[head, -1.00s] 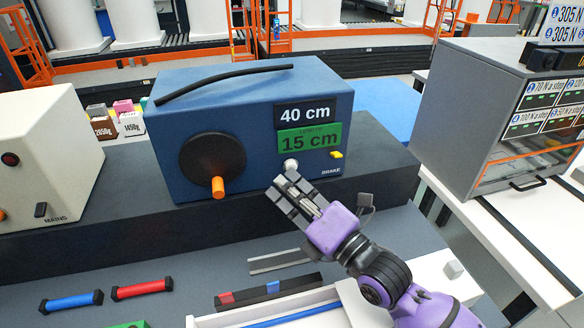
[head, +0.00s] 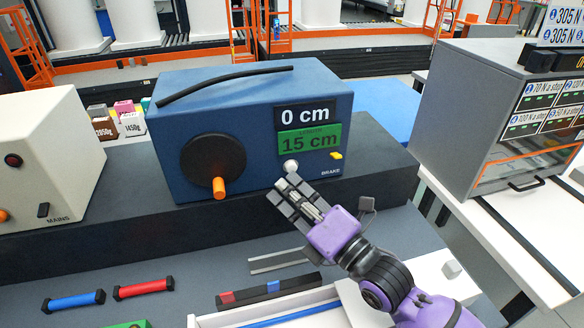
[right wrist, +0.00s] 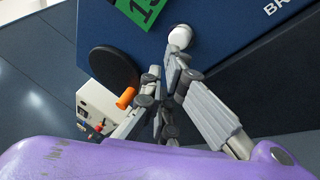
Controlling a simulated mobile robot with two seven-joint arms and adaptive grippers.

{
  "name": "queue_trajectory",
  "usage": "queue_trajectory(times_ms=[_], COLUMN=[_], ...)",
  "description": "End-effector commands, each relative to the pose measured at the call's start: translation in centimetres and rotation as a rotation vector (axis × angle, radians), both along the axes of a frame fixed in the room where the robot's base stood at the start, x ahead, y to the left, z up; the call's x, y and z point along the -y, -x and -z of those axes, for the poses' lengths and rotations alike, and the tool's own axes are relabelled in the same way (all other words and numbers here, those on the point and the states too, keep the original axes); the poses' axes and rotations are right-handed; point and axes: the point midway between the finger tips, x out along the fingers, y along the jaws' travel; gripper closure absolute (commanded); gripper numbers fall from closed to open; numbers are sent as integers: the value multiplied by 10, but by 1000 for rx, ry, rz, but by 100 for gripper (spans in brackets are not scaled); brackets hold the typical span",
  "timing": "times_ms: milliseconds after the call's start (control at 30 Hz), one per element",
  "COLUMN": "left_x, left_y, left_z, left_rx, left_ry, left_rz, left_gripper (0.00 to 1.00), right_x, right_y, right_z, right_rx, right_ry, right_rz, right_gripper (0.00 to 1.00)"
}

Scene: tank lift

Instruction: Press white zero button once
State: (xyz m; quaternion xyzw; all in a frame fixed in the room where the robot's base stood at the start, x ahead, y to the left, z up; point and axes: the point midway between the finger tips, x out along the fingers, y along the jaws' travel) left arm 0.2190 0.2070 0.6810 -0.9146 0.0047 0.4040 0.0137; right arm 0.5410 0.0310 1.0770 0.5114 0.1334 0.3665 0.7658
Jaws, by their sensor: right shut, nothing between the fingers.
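The white zero button (head: 290,166) is on the front of the blue box (head: 250,105), below the green 15 cm label. It also shows in the right wrist view (right wrist: 180,37). The display (head: 305,114) above the label reads 0 cm. My right gripper (head: 283,188) is shut and empty, with its fingertips just below the button. In the right wrist view the fingertips (right wrist: 172,62) point at the button from close by; I cannot tell whether they touch it. My left gripper is not in view.
A black disc with an orange handle (head: 219,187) is on the box front, left of the button. A yellow brake switch (head: 336,156) is right of it. A cream box (head: 40,160) stands at left and a grey cabinet (head: 480,110) at right.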

Motion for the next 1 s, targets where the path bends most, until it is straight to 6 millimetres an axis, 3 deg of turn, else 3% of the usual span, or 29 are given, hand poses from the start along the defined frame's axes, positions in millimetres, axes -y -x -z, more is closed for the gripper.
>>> queue_trajectory(times_ms=[433, 800, 1000], left_x=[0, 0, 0], left_y=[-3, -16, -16], left_z=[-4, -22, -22], left_rx=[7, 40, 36], left_ry=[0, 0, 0], left_rz=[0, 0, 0], left_gripper=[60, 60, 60], right_x=[2, 13, 17], right_y=[7, 41, 51], right_z=[0, -2, -1], right_rx=[-1, 3, 1], right_ry=[1, 2, 1], right_rz=[0, 0, 0], right_gripper=[100, 100, 100])
